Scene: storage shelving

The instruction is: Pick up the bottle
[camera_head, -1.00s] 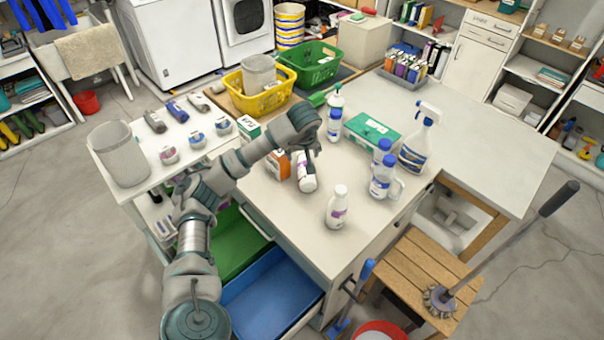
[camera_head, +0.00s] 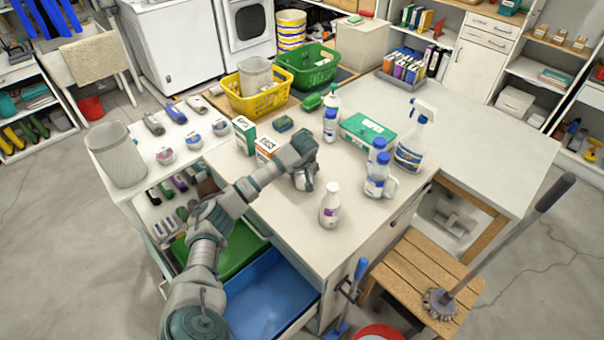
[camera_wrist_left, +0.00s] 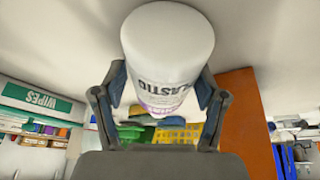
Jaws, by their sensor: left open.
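A white bottle with a dark-lettered, purple-edged label (camera_wrist_left: 168,45) lies between the two fingers of my left gripper (camera_wrist_left: 158,95) in the left wrist view. The fingers are open, one on each side of it; I cannot tell whether they touch it. In the head view my left gripper (camera_head: 306,182) is low over the white worktop (camera_head: 270,205), and its fingers and wrist mostly hide this bottle. Another white bottle with a purple label (camera_head: 330,207) stands upright just right of and nearer than the gripper. My right gripper is not in view.
An orange-and-white box (camera_head: 265,147) stands close behind the gripper; it fills the right side of the wrist view (camera_wrist_left: 243,120). Blue-capped bottles (camera_head: 377,180), a spray bottle (camera_head: 411,150) and a green wipes box (camera_head: 368,132) stand to the right. An open blue drawer (camera_head: 265,300) is below.

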